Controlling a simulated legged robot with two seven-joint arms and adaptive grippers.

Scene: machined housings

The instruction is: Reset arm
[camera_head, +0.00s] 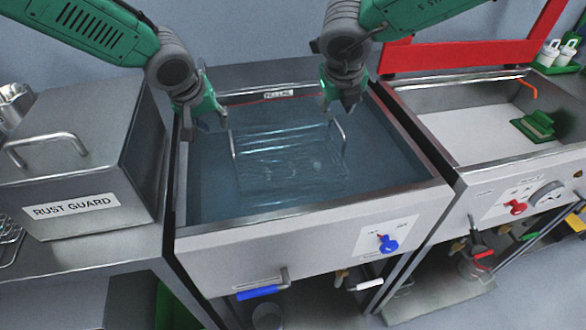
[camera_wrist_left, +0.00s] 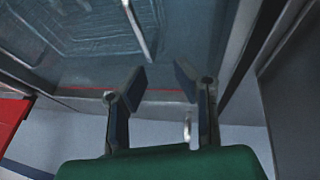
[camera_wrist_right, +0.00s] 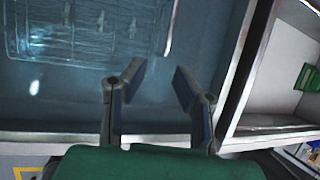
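A wire basket (camera_head: 285,160) sits in the water of the left tank (camera_head: 400,196), with an upright handle at each side. It shows in part in the left wrist view (camera_wrist_left: 90,40) and the right wrist view (camera_wrist_right: 85,30). My left gripper (camera_head: 205,122) is over the tank's left back part, beside the basket's left handle. It is open and empty (camera_wrist_left: 161,82). My right gripper (camera_head: 342,106) is over the back right part, near the top of the right handle. It is open and empty (camera_wrist_right: 156,80). Neither gripper touches a handle in the wrist views.
A steel box marked RUST GUARD (camera_head: 75,209) stands left of the tank. A second basin (camera_head: 470,125) on the right holds a green block (camera_head: 537,126). A red frame (camera_head: 460,56) stands behind it. A blue knob (camera_head: 387,243) is on the tank's front.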

